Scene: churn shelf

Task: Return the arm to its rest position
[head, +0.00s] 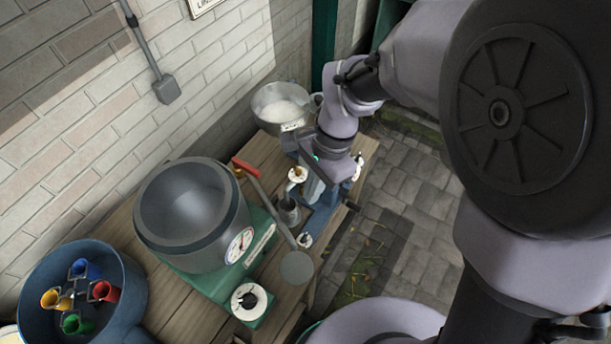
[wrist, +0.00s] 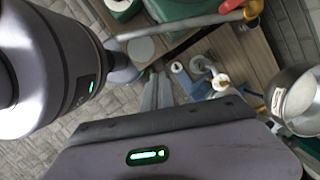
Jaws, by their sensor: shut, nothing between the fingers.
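My arm reaches from the right of the head view over the wooden shelf (head: 175,323), bent at the elbow. My gripper (wrist: 158,80) shows in the wrist view as two grey fingers lying close together, shut and empty. They point toward the shelf's edge, near a blue stand with white and yellow parts (wrist: 205,82). In the head view my wrist is above this stand and hides part of it; the fingertips are hard to make out there.
A metal drum with a dial (head: 190,225) sits on a green base, with a red-tipped lever (head: 246,167) beside it. A blue tub (head: 38,262) holds several coloured cups. A metal pot (head: 281,104) stands at the back by the brick wall. Paved floor (head: 405,185) is clear at right.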

